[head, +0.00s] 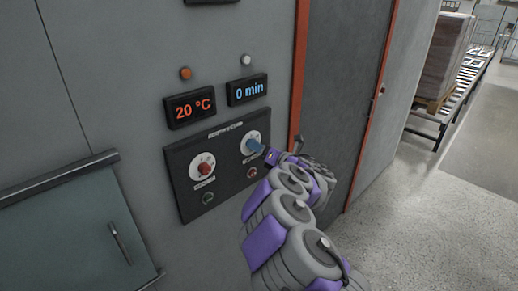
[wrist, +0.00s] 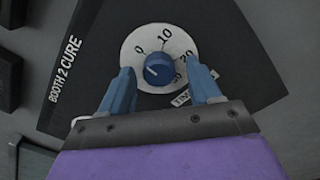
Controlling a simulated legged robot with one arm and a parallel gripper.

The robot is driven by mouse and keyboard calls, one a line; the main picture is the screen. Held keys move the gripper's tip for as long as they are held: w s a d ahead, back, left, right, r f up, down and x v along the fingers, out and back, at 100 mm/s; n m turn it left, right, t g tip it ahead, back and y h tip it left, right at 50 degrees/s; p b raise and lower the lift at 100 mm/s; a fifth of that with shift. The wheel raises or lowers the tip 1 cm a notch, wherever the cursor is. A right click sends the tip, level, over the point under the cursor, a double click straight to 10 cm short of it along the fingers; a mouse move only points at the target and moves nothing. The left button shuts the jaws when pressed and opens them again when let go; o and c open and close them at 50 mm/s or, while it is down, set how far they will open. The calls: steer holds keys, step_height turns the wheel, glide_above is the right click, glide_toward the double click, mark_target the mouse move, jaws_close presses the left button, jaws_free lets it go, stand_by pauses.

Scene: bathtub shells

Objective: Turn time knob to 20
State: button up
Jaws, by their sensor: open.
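The time knob (wrist: 158,68) is a blue round knob on a white dial marked 0, 10, 20 and 30. The dial also shows on the dark panel in the head view (head: 248,136). The blue time display (head: 247,90) above it reads 0 min. My gripper (wrist: 160,75) is open, with one blue finger on each side of the knob and gaps visible between. In the head view my gripper (head: 264,150) is at the dial and partly hides the knob.
A red knob (head: 205,168) on a white dial sits left on the same panel, below an orange display (head: 189,108) reading 20 °C. Small buttons lie beneath both dials. An orange-edged door (head: 343,75) stands close on the right, with open floor beyond.

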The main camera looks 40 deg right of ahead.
steer(key=shift+d, duration=0.15)
steer(key=c, duration=1)
steer(key=shift+c, duration=0.2)
steer(key=shift+m, duration=0.3)
steer(key=m+p, duration=0.5)
steer(key=m, duration=0.2)
steer(key=m+p, duration=0.5)
steer(key=m, duration=0.3)
steer(key=m+p, duration=0.6)
steer(key=m, duration=0.2)
steer(key=shift+s+a+f, duration=0.1)
steer(key=shift+a+f, duration=0.1)
steer(key=shift+f, duration=0.2)
